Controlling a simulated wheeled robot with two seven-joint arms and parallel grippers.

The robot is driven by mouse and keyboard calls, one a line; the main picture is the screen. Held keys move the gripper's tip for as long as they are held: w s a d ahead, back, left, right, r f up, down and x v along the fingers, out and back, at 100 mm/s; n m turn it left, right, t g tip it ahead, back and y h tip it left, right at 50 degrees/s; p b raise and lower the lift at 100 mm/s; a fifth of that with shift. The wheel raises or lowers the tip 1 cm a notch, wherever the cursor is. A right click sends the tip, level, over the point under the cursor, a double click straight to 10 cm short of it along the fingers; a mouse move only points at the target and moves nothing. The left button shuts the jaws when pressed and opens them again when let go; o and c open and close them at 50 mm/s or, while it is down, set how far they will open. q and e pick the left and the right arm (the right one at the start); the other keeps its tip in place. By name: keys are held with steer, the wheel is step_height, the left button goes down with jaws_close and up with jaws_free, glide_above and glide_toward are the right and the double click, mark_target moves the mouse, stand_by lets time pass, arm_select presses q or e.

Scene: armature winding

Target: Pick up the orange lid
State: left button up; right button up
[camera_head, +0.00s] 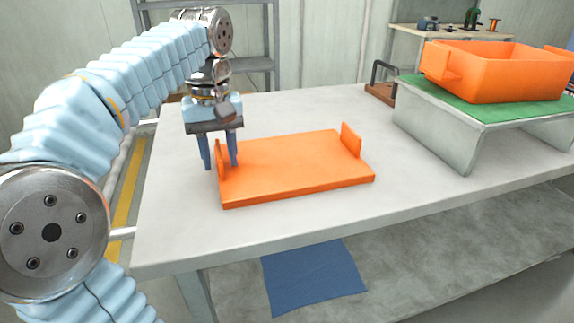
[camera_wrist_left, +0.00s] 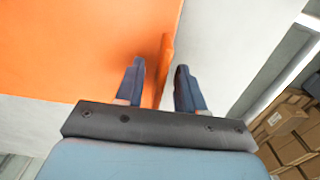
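The orange lid (camera_head: 290,168) lies flat on the grey table, with an upright tab at its left end and another at its right end. My left gripper (camera_head: 221,166) points down at the lid's left end. Its blue fingers are apart, one on each side of the left tab (camera_head: 220,158). In the left wrist view the tab (camera_wrist_left: 164,70) stands between the two open fingers (camera_wrist_left: 160,85), with a gap visible to the right finger; the left finger is close to it, and I cannot tell whether it touches. My right gripper is not in view.
An orange bin (camera_head: 495,75) stands on a green-topped riser (camera_head: 437,125) at the right of the table (camera_head: 180,230). A dark handled object (camera_head: 381,85) lies at the back edge. The table in front of the lid is clear. A blue cloth (camera_head: 313,278) lies on the shelf below.

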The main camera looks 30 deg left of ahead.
arm_select(q)
steer(key=shift+r, duration=0.1)
jaws_close()
